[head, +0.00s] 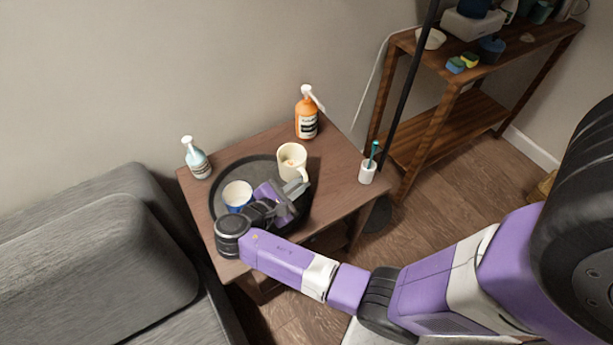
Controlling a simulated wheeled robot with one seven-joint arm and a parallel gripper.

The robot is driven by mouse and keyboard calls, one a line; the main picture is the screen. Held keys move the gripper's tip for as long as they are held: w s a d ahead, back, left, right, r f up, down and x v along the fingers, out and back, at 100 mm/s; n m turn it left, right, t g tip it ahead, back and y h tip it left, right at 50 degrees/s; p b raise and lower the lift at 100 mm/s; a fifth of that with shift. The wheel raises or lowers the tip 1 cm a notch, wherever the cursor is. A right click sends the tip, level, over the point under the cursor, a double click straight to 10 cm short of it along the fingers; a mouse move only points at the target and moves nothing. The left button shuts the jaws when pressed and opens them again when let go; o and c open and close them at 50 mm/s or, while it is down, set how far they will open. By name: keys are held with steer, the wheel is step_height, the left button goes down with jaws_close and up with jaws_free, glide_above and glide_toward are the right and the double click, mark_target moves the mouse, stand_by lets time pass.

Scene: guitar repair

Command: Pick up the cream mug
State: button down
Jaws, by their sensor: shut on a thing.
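The cream mug (291,159) is upright at the back right of a round dark tray (232,175) on the small wooden table. Its handle points toward the lower right. My gripper (296,184) is at the mug's near side, shut on the mug around its handle. The fingertips partly cover the handle, so the exact grip is hard to see. I cannot tell whether the mug touches the tray.
A white and blue cup (237,194) stands on the tray, left of my gripper. An orange bottle (306,115), a pale blue bottle (196,159) and a white holder (367,173) stand on the table (336,153). A grey sofa (95,250) is at left, a wooden shelf (440,100) at right.

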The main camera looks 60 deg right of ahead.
steer(key=shift+w+a, duration=0.15)
steer(key=shift+a, duration=0.65)
steer(key=shift+w+a, duration=0.15)
steer(key=shift+a, duration=0.65)
stand_by(1.9)
